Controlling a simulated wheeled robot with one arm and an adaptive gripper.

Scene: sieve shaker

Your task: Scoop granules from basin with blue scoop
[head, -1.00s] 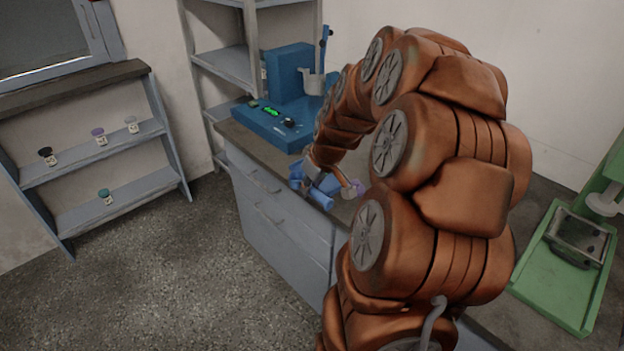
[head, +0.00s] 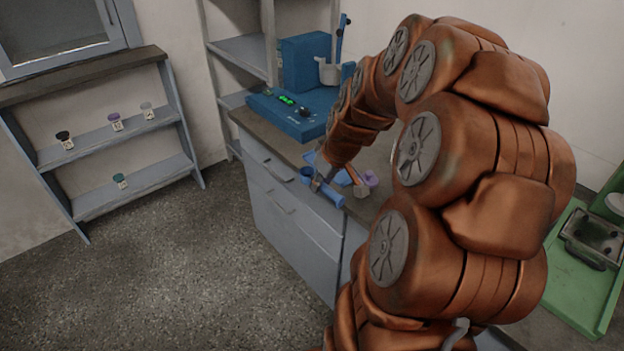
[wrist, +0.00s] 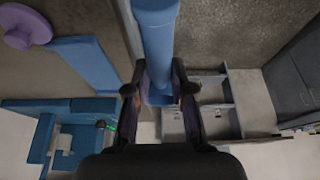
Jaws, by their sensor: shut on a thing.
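My gripper (head: 319,184) is shut on a blue cylindrical piece, seemingly the blue scoop's handle (head: 331,204), over the counter's front edge. In the wrist view, my gripper (wrist: 160,91) has a finger on each side of the blue scoop (wrist: 157,45), which runs up out of the picture. A blue cup-like part (head: 307,174) shows beside the gripper in the head view; I cannot tell whether it belongs to the scoop. A flat blue piece (wrist: 86,62) lies on the counter in the wrist view; I cannot tell whether it is the basin. No granules can be made out.
A purple-topped item (head: 370,178) and a pale block-like item (head: 366,192) are on the counter (head: 262,133) close to my arm. A blue machine (head: 300,118) stands behind, a green device (head: 580,270) at right. The floor (head: 190,260) in front is clear.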

